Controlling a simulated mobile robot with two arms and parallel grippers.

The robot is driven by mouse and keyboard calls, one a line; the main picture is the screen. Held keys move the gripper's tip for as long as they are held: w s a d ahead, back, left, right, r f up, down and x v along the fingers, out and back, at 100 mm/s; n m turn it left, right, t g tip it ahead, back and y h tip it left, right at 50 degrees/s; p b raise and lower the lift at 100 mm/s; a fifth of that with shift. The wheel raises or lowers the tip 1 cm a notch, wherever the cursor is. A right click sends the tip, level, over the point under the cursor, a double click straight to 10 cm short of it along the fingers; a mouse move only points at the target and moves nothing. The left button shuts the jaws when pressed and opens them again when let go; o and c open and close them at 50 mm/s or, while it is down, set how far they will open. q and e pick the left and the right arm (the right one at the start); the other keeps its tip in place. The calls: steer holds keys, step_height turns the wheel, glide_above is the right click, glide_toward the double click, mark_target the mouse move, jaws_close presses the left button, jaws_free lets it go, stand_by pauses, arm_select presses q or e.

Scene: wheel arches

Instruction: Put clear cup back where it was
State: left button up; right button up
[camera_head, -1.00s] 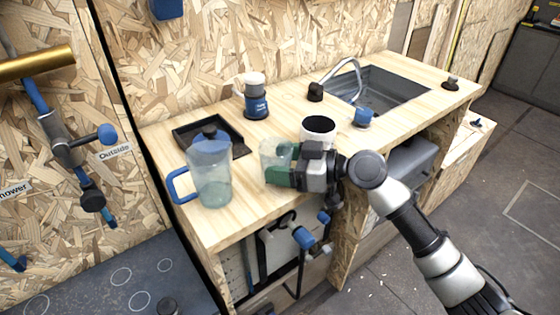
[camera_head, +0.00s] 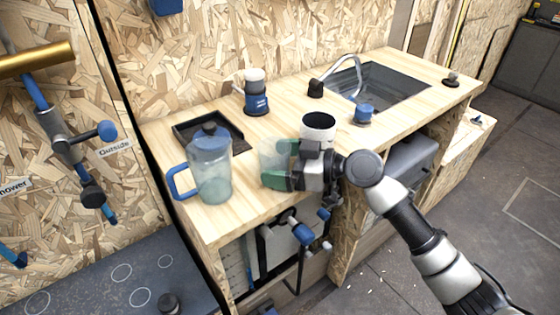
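The clear cup (camera_head: 270,156), greenish and see-through, stands upright on the wooden counter near its front edge, right of the jug, in the head view. My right gripper (camera_head: 281,165) is at the cup from the right. Its green fingers are spread, one behind the cup and one in front of it. They look open around it, though contact is hard to judge. The fingers hide part of the cup. My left gripper is not in view.
A blue-lidded jug (camera_head: 210,172) stands close left of the cup. A white mug (camera_head: 318,124) stands just behind my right gripper. A black tray (camera_head: 183,131), a blue grinder-like item (camera_head: 256,98) and a sink (camera_head: 385,88) are farther back on the counter.

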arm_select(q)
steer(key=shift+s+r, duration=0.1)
arm_select(e)
steer(key=shift+r, duration=0.2)
steer(key=shift+s+d+f, duration=0.1)
steer(key=shift+d, duration=0.55)
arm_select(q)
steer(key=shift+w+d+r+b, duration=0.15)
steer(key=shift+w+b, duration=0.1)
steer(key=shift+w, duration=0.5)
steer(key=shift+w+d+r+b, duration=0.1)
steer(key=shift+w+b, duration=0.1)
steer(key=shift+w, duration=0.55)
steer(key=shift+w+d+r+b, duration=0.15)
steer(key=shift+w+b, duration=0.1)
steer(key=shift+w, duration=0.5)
arm_select(e)
steer(key=v, duration=1)
steer(key=shift+s+d, duration=0.2)
steer(key=shift+d, duration=0.1)
